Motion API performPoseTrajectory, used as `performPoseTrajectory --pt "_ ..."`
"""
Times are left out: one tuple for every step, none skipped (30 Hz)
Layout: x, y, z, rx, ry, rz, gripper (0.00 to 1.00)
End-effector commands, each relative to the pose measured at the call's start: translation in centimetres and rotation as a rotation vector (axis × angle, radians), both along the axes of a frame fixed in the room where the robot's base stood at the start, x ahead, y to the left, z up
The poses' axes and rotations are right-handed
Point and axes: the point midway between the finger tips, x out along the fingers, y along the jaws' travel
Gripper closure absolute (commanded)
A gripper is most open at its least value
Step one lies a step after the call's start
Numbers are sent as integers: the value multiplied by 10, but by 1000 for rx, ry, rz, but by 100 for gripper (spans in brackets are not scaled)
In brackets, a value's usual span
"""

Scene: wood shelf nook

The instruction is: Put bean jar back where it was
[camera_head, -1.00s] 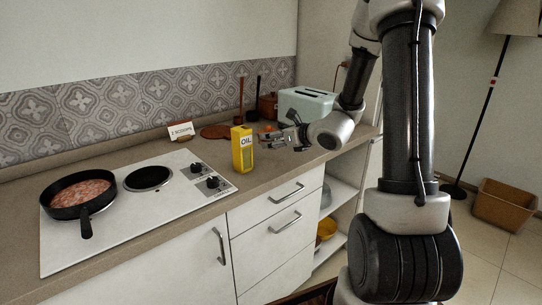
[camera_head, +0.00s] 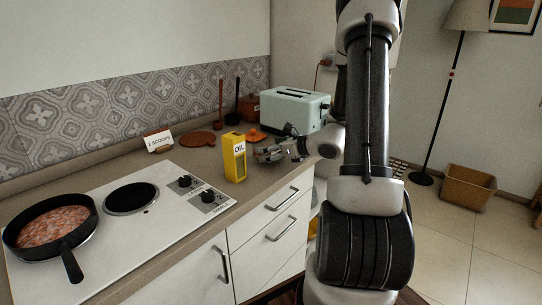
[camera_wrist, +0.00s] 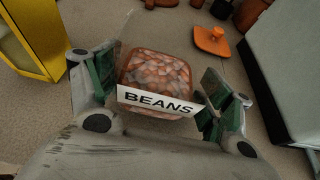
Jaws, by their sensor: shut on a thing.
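The bean jar (camera_wrist: 157,72) is between the fingers of my gripper (camera_wrist: 158,88) in the wrist view. It is clear, open at the top and full of pinkish beans, with a white BEANS label (camera_wrist: 157,102) on the near side. My gripper is shut on it, with a green-padded finger on each side. In the head view my gripper (camera_head: 272,152) is over the counter just right of the yellow oil box; I cannot make out the jar there. An orange lid with a knob (camera_wrist: 212,40) lies on the counter beyond the jar.
The yellow oil box (camera_head: 235,157) stands close on the left. A pale green toaster (camera_head: 296,108) stands behind on the right. A card reading 2 scoops (camera_head: 158,141) and a round wooden board (camera_head: 198,139) are at the back. A pan of beans (camera_head: 48,228) sits on the cooktop.

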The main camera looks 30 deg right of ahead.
Motion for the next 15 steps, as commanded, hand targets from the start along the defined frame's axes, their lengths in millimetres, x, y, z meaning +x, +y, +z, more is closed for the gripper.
performPoseTrajectory --pt "0 0 -9 3 2 -1 76" --pt "0 0 -13 3 2 0 76" --pt "0 0 -16 2 0 0 76" --pt "0 0 -18 1 -1 0 76" --pt "0 0 -19 2 -2 0 76" --pt "0 0 -20 -1 -2 -1 76" --pt "0 0 -20 -1 -2 -1 76" --pt "0 0 -20 -1 -3 0 76" --pt "0 0 -19 -1 -3 0 76" --pt "0 0 -19 -1 -3 0 76" --pt "0 0 -19 -1 -3 0 76" --pt "0 0 -19 -1 -3 0 76" --pt "0 0 -20 0 -2 0 76" --pt "0 0 -21 0 -2 0 76" --pt "0 0 -22 0 -2 0 76"
